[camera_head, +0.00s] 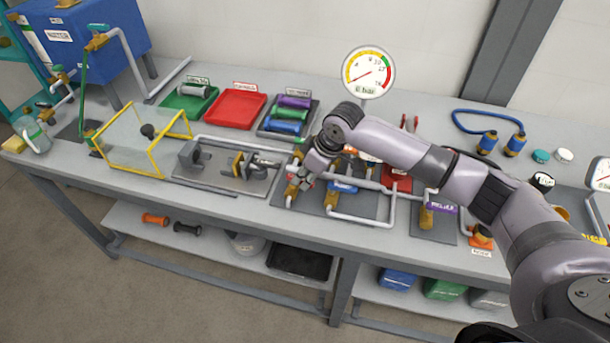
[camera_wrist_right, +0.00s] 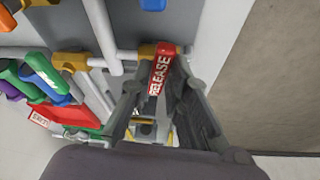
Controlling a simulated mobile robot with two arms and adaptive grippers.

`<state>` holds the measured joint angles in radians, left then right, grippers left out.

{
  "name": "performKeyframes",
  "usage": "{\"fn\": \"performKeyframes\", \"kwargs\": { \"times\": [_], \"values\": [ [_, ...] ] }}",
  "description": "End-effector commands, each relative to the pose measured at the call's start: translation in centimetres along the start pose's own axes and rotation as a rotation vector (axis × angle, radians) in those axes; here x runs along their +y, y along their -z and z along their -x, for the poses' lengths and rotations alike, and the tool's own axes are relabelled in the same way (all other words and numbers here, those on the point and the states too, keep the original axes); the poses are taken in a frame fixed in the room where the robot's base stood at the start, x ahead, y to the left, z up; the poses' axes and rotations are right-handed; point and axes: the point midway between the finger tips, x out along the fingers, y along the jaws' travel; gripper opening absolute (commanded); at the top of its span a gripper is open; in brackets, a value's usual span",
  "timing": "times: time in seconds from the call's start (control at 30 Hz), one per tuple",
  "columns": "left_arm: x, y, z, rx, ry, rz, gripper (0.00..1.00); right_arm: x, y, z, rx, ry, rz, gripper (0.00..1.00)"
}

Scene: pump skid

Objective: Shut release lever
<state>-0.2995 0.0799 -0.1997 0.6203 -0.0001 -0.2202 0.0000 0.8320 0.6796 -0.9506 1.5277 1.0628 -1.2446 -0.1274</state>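The red release lever (camera_wrist_right: 160,70), with white lettering, shows in the right wrist view. It sits on a brass valve body on a pale pipe. The two fingers of my right gripper (camera_wrist_right: 158,88) stand apart, one on each side of the lever; the right finger is close beside it, and contact is not clear. In the head view my right gripper (camera_head: 306,180) is over the left end of the pump pipework, and it and the wrist hide most of the lever there. My left gripper is not in view.
A blue-handled valve (camera_head: 343,186) is close right of the gripper, and a purple-handled one (camera_head: 441,208) farther right. A pressure gauge (camera_head: 368,70) stands behind. Left are a clear guard with a yellow frame (camera_head: 109,159) and a red tray (camera_head: 236,109).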

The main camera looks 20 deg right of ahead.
Motion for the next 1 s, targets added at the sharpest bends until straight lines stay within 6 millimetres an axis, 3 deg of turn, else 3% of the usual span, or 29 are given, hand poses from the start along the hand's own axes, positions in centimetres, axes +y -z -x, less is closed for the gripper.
{"fn": "performKeyframes", "kwargs": {
  "times": [0.2,0.47,1.0],
  "values": [
    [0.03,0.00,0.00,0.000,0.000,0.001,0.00,-0.02,0.08,0.03,0.002,0.000,0.000,0.00],
    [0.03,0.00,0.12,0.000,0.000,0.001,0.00,0.06,0.13,0.10,0.002,0.004,0.010,0.00],
    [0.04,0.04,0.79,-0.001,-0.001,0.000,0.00,0.83,0.27,0.04,0.004,0.084,0.205,0.00]
  ]
}}
